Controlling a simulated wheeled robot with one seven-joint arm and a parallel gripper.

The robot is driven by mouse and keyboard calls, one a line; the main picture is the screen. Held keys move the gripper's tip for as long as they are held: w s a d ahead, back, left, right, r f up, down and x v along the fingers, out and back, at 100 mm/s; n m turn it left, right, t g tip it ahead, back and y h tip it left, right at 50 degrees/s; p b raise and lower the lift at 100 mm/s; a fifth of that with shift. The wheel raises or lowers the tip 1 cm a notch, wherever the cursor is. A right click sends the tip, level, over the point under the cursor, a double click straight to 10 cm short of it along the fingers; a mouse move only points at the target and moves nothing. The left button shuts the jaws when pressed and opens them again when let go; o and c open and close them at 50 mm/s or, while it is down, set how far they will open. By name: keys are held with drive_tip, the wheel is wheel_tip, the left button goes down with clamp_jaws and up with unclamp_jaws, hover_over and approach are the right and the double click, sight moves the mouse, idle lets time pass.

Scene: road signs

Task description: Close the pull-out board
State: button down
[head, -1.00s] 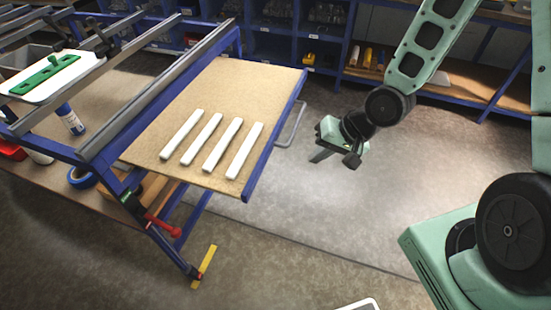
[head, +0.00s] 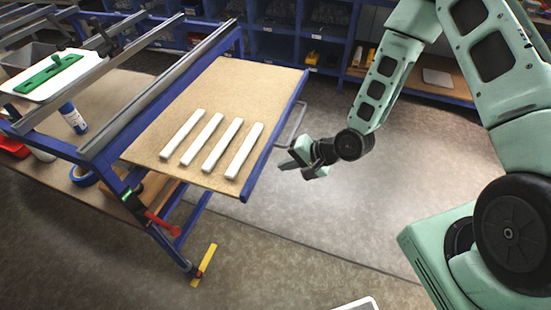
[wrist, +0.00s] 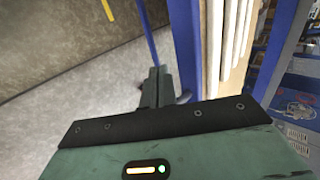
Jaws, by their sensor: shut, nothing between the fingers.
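The pull-out board (head: 225,105) is a tan panel with a blue front edge, sticking out of the blue bench frame to the right. Several white bars (head: 210,140) lie on it. A grey bar handle (head: 293,125) stands out from its blue front edge. My gripper (head: 284,163) is just right of the blue edge, close to the lower end of the handle, shut and empty. In the wrist view its fingers (wrist: 154,85) are together beside the blue edge (wrist: 187,45); whether they touch the handle I cannot tell.
The blue bench frame (head: 110,150) with grey rails stands at the left, with a red clamp (head: 162,224) and a yellow foot bar (head: 204,262) below. Blue shelves (head: 300,40) line the back. The floor to the right of the board is open.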

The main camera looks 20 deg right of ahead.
drive_tip(key=shift+w+a+r+p, duration=0.1)
drive_tip(key=shift+w+a+p, duration=0.1)
drive_tip(key=shift+w+a, duration=0.4)
drive_tip(key=shift+w+a+r+p, duration=0.15)
drive_tip(key=shift+w+a, duration=0.25)
drive_tip(key=shift+a, duration=0.4)
drive_tip(key=shift+f, duration=0.1)
